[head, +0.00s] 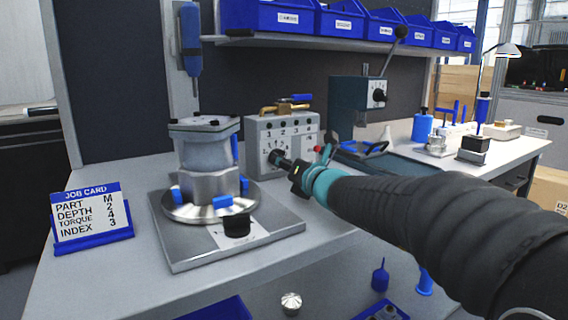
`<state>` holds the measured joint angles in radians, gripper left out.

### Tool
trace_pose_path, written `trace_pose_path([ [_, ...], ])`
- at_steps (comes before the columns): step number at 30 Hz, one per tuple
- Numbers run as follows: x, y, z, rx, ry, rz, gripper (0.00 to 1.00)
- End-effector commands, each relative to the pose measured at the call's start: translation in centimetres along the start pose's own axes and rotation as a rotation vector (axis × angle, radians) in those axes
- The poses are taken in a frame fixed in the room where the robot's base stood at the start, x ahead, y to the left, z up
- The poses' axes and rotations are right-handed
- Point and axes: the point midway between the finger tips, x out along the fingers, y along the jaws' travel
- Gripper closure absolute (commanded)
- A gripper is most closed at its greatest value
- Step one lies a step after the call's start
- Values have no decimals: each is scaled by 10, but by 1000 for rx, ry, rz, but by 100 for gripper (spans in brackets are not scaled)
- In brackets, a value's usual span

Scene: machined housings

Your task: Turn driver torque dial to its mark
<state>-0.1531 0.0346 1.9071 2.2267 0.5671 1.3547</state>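My gripper (277,158) is in front of a grey box (256,131) with printed numbers and small markings on its face. No dial pointer shows clearly on this box. A blue driver (191,40) hangs on the post at the upper left. The job card (88,212) reads part M, depth 2, torque 4, index 3.
A metal housing (207,150) stands on a round plate on a grey base with a black knob (237,225). A press (350,100) with a black dial (379,95) and a lever stands behind my arm. Blue bins (289,17) line the shelf above.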

Motion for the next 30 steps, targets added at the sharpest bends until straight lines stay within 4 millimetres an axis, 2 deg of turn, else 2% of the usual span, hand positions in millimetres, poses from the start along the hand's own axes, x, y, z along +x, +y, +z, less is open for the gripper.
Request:
trace_pose_path([
  [4,0,0,0,0,0,0,61],
  [6,0,0,0,0,0,1,79],
  [9,0,0,0,0,0,1,100],
  [20,0,-1,-1,-22,-1,1,100],
  [30,0,-3,-4,-211,-3,2,100],
])
